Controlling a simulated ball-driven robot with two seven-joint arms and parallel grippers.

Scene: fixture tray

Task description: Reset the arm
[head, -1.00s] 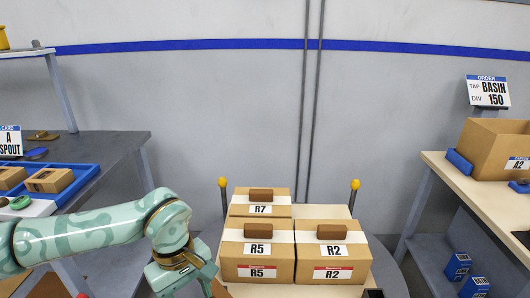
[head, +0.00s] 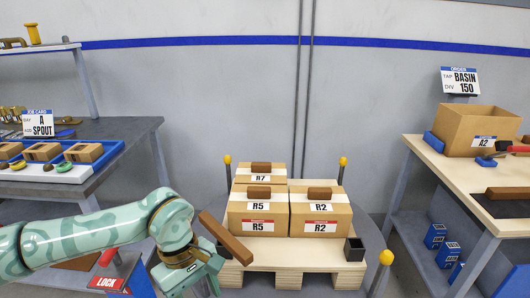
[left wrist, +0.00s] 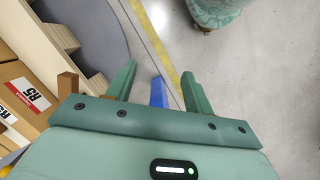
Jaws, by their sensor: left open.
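My left arm comes in from the left in the head view, with its pale green gripper (head: 204,283) low in front of the left side of the pallet (head: 290,262). The fingertips are not clear there. In the left wrist view the left gripper (left wrist: 160,85) has its two fingers apart, with nothing held between them. A blue strip (left wrist: 157,93) shows in the gap beyond them. A brown bar (head: 226,238) shows beside the gripper; I cannot tell whether they touch. My right gripper is not in view.
Cartons R5 (head: 258,218), R2 (head: 320,218) and R7 (head: 262,170) stand on the pallet. Yellow-topped posts flank it. The left bench (head: 130,135) holds a blue tray (head: 110,152). The right bench (head: 430,152) holds an open carton (head: 480,125). A red LOCK sign (head: 106,283) stands lower left.

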